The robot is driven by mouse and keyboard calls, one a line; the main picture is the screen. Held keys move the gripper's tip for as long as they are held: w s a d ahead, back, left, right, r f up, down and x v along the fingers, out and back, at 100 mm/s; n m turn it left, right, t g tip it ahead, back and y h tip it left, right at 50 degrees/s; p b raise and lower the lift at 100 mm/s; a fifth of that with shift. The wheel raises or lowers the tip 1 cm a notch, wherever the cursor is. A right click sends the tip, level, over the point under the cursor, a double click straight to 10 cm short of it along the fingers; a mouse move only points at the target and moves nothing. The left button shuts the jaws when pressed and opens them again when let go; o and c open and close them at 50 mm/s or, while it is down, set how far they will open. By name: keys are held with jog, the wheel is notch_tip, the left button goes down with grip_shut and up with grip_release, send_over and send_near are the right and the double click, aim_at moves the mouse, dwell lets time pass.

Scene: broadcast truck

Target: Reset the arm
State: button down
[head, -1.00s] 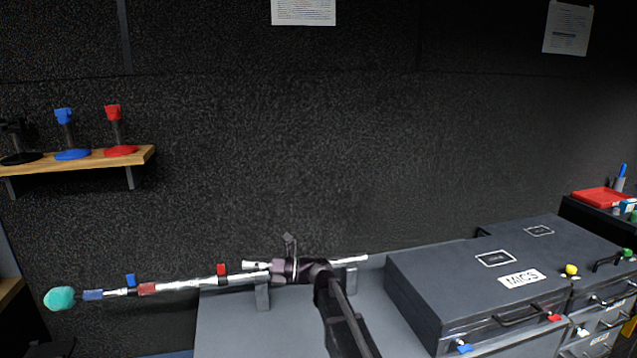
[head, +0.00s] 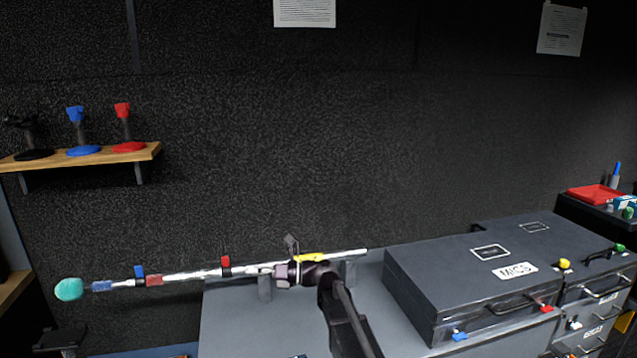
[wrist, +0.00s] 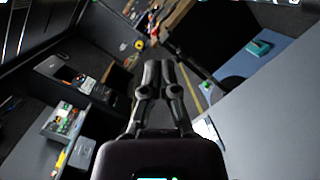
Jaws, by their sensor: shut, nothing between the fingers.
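My gripper (wrist: 158,68) is shut and empty in the wrist view, its two dark fingers side by side. In the head view my arm comes up from the bottom and its dark wrist end is in front of a long silver pole. The gripper's fingertips are hard to make out there. The pole (head: 190,276) lies roughly level across two grey supports (head: 265,288), with a teal foam end (head: 69,289) at the left. It carries blue and red bands and clips, and a yellow part (head: 311,257) just above my wrist.
A dark case marked MICS (head: 440,275) stands right of my arm on the grey bench (head: 235,325). A wooden shelf (head: 75,160) at the left holds black, blue and red stands. A red tray (head: 594,194) is at the far right. Open floor shows in the wrist view.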

jog(key=s+d+f+n+h, duration=0.3)
jog(key=d+f+n+h, duration=0.1)
jog(key=d+f+n, duration=0.2)
jog(key=s+d+f+n+t+h, duration=0.1)
jog(key=s+d+f+n+h, duration=0.3)
jog(key=d, duration=0.5)
jog(key=s+d+f+n+h, duration=0.4)
jog(key=d+f+n+h, duration=0.1)
jog(key=d+f+n, duration=0.2)
jog(key=shift+d+f+n+t, duration=0.2)
jog(key=shift+f+n+t, duration=0.25)
jog(key=shift+n, duration=0.75)
jog(key=s+d+f+n+h, duration=0.1)
jog(key=s+d+n+h, duration=0.25)
jog(key=d, duration=0.25)
jog(key=s+d+f+n+h, duration=0.1)
jog(key=s+d+n+h, duration=0.1)
jog(key=d+n, duration=0.3)
notch_tip(320, 180, down, 10)
jog(key=s+m+b, duration=0.1)
jog(key=s+b, duration=0.1)
jog(key=b, duration=0.8)
notch_tip(320, 180, up, 19)
jog(key=p, duration=1.8)
jog(key=shift+s+d+f+g+p, duration=0.15)
jog(key=shift+s+d+g+p, duration=0.05)
jog(key=shift+d+g+p, duration=0.2)
